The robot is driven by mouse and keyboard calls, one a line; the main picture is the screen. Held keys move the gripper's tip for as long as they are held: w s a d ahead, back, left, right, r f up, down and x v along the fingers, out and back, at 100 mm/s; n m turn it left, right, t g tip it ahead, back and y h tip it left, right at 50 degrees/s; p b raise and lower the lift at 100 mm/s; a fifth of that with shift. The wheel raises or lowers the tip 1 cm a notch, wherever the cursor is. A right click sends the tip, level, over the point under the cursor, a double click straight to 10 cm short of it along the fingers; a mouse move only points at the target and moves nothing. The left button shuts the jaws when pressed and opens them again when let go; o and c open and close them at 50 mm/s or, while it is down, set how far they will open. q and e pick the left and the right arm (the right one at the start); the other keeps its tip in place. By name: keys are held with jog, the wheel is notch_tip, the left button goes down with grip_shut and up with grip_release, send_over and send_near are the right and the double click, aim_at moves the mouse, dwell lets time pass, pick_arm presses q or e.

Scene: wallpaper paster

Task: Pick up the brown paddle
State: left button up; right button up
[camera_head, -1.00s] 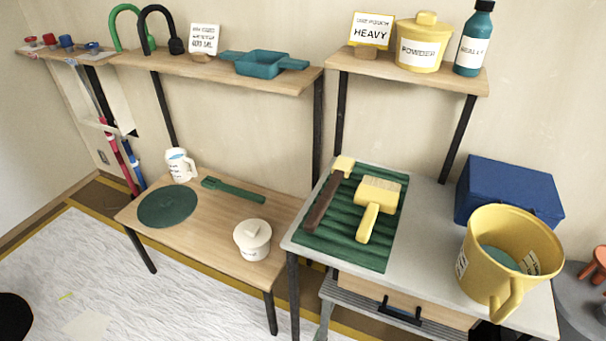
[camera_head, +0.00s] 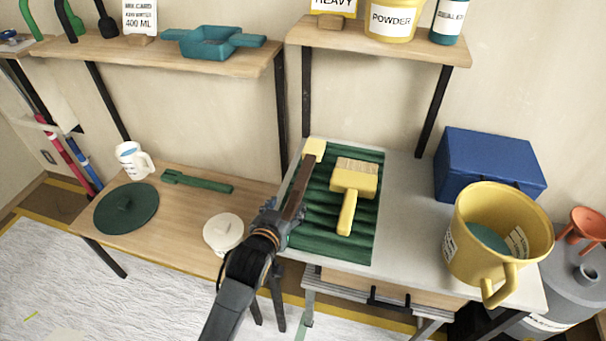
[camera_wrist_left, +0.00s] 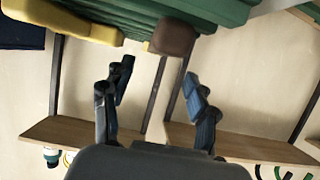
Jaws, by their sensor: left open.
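The brown paddle (camera_head: 297,192) is a long brown bar with a pale yellow block at its far end. It lies along the left side of a green ridged mat (camera_head: 330,240) on the grey table. Its near brown end (camera_wrist_left: 173,38) shows at the top of the left wrist view. My left gripper (camera_head: 276,217) is at the near end of the paddle, over the table's left edge. In the left wrist view its two fingers (camera_wrist_left: 158,85) are spread apart with nothing between them, and the paddle end is just beyond them. My right gripper is not in view.
A yellow brush (camera_head: 352,190) lies right of the paddle on the mat. A yellow bucket (camera_head: 470,240) and a blue box (camera_head: 490,165) stand further right. A lower wooden table (camera_head: 190,215) at left holds a white lidded pot (camera_head: 223,233). A shelf (camera_head: 375,42) hangs above.

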aim_at(294, 198)
pick_arm(q)
jog(key=x, duration=0.7)
jog(key=shift+d+f, duration=0.15)
jog(key=shift+f, duration=0.2)
grip_shut()
